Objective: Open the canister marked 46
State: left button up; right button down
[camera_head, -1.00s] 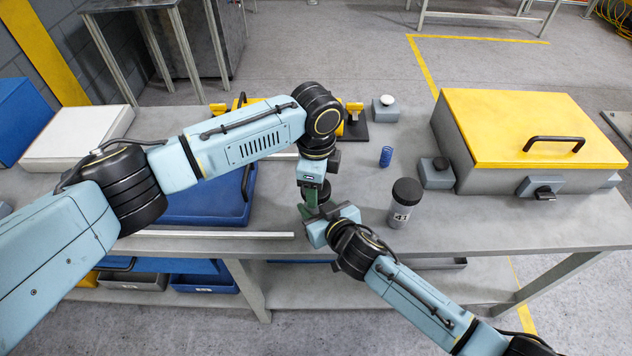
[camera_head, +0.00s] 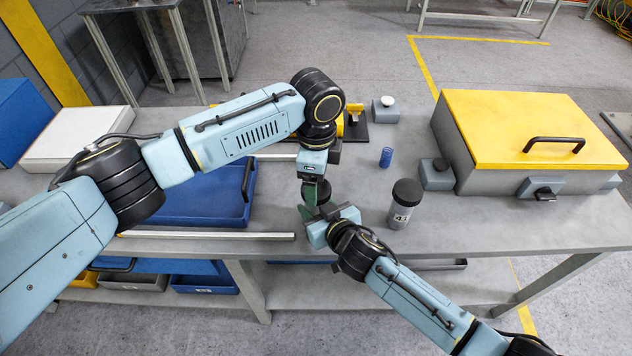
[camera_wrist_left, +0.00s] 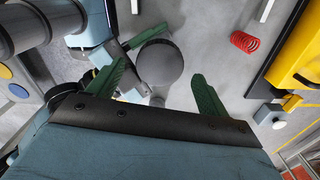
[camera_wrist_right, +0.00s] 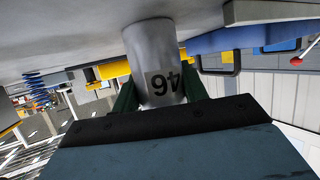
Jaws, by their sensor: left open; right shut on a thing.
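The grey canister marked 46 (camera_wrist_right: 155,50) shows in the right wrist view with its number label upside down. My right gripper (camera_wrist_right: 160,92) is shut on its body. In the head view the right gripper (camera_head: 326,218) is at the table's front part, and the arms mostly hide this canister. The canister's dark round lid (camera_wrist_left: 158,62) shows from above in the left wrist view. My left gripper (camera_wrist_left: 157,70) is open, with one green finger on each side of the lid and visible gaps. In the head view the left gripper (camera_head: 314,194) is over the right gripper.
Another dark-lidded canister (camera_head: 403,205), marked 41, stands just right. A blue spring (camera_head: 386,157) and a grey block with a white knob (camera_head: 385,108) are behind it. A yellow-lidded grey box (camera_head: 530,130) fills the table's right. A blue tray (camera_head: 205,205) lies left.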

pick_arm(q)
notch_tip(320, 180, up, 2)
jog(key=shift+c, duration=0.5)
notch_tip(320, 180, up, 2)
jog(key=m, duration=0.4)
jog(key=shift+w+r, duration=0.1)
jog(key=shift+r, duration=0.05)
jog(key=shift+r+m, duration=0.45)
jog(key=shift+m, duration=0.75)
jog(key=shift+f, duration=3.9)
